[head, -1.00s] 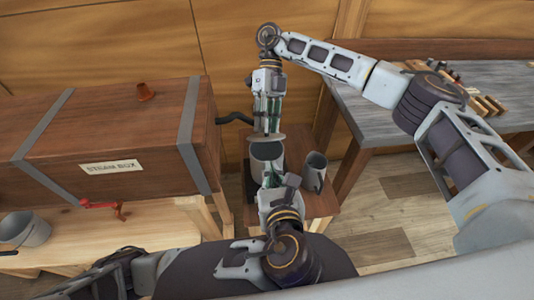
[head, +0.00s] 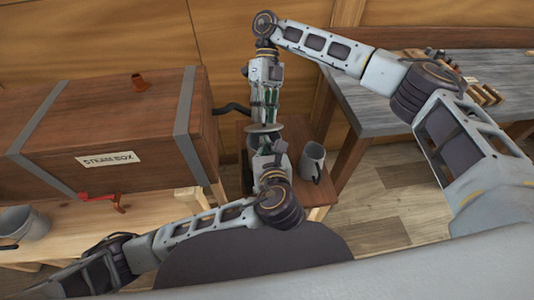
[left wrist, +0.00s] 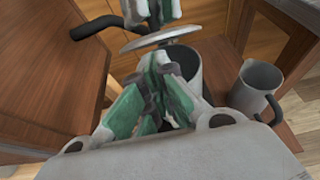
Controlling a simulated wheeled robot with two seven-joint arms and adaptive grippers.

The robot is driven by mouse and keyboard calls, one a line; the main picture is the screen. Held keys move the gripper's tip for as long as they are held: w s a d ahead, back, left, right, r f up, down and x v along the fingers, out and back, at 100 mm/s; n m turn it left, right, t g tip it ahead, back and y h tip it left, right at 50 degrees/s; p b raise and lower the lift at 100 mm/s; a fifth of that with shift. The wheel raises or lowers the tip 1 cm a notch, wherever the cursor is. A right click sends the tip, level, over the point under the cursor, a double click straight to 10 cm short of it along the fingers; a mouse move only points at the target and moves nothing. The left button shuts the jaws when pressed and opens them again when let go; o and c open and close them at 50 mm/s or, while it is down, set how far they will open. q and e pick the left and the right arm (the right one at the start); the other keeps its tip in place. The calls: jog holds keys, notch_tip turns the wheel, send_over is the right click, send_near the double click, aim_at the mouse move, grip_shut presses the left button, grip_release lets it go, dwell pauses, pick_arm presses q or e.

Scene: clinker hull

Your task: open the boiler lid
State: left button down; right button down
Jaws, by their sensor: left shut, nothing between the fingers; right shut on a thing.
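The boiler is a grey pot on a small wooden stand. Its side and part of its rim show in the left wrist view (left wrist: 190,68); in the head view my left arm mostly hides it. The lid (left wrist: 160,38) is a pale, thin disc with a visible tilt, apart from the boiler's rim. My right gripper (head: 267,116) comes down from above, shut on the lid (head: 263,129). My left gripper (left wrist: 160,72) is shut and empty, in front of the boiler and just below the lid. Whether its fingertips touch the boiler I cannot tell.
A grey jug (head: 312,162) stands close right of the boiler. The wooden steam box (head: 105,130) is at the left, with a dark pipe (head: 232,107) between it and the boiler. A red-handled valve (head: 103,198) and a bucket (head: 22,226) are lower left. A workbench (head: 390,98) is at the right.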

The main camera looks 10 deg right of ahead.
pick_arm(q)
jog(key=shift+x, duration=0.9)
jog(key=shift+r, duration=0.1)
jog(key=shift+w+r, duration=0.5)
jog(key=shift+r, duration=0.3)
pick_arm(e)
jog(key=c, duration=1.2)
grip_release()
jog(key=shift+f, duration=0.1)
pick_arm(q)
jog(key=shift+s, duration=0.1)
jog(key=shift+f, duration=0.1)
